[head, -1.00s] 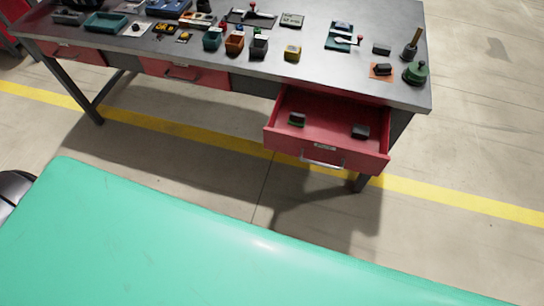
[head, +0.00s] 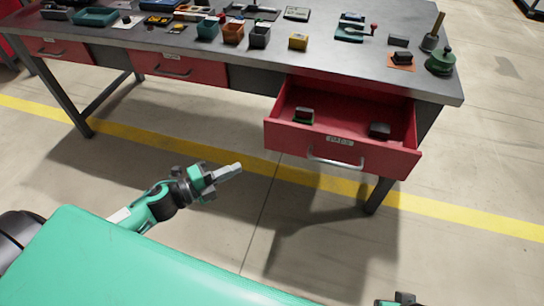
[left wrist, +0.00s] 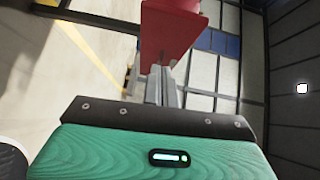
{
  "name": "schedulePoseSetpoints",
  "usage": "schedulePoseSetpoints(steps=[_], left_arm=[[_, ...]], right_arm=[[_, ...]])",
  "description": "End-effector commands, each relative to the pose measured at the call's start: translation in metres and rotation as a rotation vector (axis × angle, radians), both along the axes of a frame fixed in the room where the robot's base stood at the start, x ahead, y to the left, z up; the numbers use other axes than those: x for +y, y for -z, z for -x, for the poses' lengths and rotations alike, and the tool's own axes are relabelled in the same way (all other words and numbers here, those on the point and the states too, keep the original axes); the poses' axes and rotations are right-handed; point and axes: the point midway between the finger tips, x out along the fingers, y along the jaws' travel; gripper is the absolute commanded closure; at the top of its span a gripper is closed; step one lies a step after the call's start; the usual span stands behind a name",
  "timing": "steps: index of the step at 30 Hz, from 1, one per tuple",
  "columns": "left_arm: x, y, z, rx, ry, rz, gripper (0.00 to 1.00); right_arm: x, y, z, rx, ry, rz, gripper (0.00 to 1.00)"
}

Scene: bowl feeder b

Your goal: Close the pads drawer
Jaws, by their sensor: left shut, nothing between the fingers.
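The pads drawer (head: 290,138) is red, labelled, and pulled out from under the right end of the bench. Its metal handle (head: 335,160) is on the front panel. Two dark blocks lie inside, a left one (head: 304,115) with green under it and a right one (head: 380,130). My left gripper (head: 238,169) is shut and empty, apart from the drawer, to the left of and lower than its front. In the left wrist view its fingers (left wrist: 165,85) point toward a red panel (left wrist: 168,28). A small part of what looks like my right gripper (head: 400,300) shows at the bottom edge, its fingers hidden.
The grey bench top (head: 350,65) holds small bins, a green round-based tool (head: 440,62) and fixtures. Two other red drawers, a middle one (head: 180,68) and a left one (head: 55,48), look shut. A bench leg (head: 378,195) stands below the drawer. The floor ahead is clear.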

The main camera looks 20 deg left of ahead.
Motion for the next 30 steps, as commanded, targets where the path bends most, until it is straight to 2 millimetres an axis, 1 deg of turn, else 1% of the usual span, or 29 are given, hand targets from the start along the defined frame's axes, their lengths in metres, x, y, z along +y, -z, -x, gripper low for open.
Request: schedulePoseSetpoints(steps=[1, 4, 8, 14, 30], left_arm=[[-0.005, -0.001, 0.003, -0.022, 0.022, -0.011, 1.0], [-0.011, -0.009, 0.006, -0.046, 0.046, -0.023, 1.0], [-0.016, -0.012, 0.003, -0.051, 0.051, -0.024, 1.0], [-0.029, -0.013, -0.013, -0.052, 0.05, -0.023, 1.0], [-0.076, -0.013, -0.065, -0.051, 0.048, -0.021, 1.0]], right_arm=[[0.0, -0.002, 0.002, -0.007, 0.0, -0.001, 0.64], [-0.001, -0.009, 0.004, -0.009, 0.001, -0.002, 0.64], [-0.001, -0.012, 0.005, -0.008, 0.001, -0.002, 0.64], [-0.001, -0.01, 0.004, -0.006, 0.001, -0.001, 0.64], [0.0, 0.001, 0.0, 0.004, 0.0, 0.0, 0.64]])
